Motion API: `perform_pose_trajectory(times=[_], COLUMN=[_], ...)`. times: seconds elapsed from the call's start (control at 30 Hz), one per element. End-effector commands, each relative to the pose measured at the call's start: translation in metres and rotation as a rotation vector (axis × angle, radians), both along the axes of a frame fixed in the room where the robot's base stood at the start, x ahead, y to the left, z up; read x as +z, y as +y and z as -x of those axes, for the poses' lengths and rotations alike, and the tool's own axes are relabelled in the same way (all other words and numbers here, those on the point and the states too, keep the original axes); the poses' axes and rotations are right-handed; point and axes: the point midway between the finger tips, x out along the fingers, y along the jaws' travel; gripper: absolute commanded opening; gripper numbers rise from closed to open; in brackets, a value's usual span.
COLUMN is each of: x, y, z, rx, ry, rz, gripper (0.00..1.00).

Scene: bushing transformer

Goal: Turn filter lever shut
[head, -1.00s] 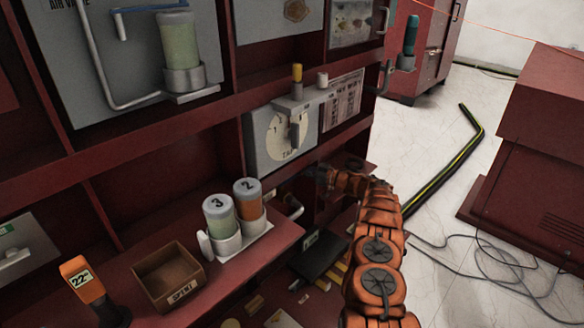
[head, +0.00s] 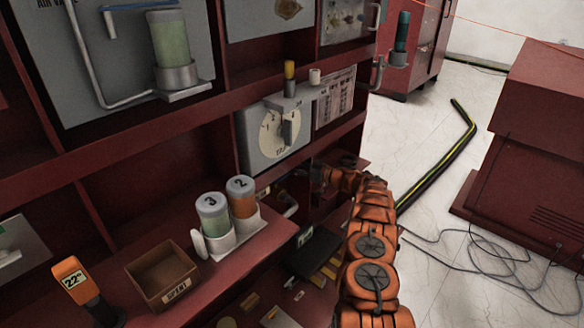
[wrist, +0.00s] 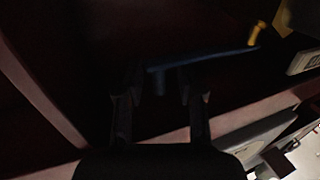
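A dark blue lever-like bar (wrist: 215,60) lies across the upper middle of the wrist view, with a short stub pointing down between my fingertips. I cannot tell for sure that it is the filter lever. My gripper (wrist: 158,85) is open, its two dark fingers apart on either side of the stub. The view is too dark to tell whether they touch it. In the head view my gripper (head: 318,174) reaches into a shadowed bay below the dial panel (head: 277,142), and the lever there is hidden.
A yellow piece (wrist: 256,33) is near the bar's right end. In the head view, canisters 3 (head: 212,217) and 2 (head: 241,195) stand on the shelf left of my gripper, beside an open box (head: 161,275). Clear floor (head: 415,120) lies to the right, with cables.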

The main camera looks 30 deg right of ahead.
Motion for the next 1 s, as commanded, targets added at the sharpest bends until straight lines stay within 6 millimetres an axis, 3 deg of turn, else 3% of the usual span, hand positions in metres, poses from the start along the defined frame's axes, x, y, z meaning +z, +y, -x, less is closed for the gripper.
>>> perform_pose_trajectory(times=[0.6, 1.0], x=[0.000, 0.000], y=[-0.064, -0.072], z=[0.080, 0.092], rx=[-0.005, -0.001], ry=[0.001, 0.000], rz=[0.001, -0.001], gripper=[0.38, 0.38])
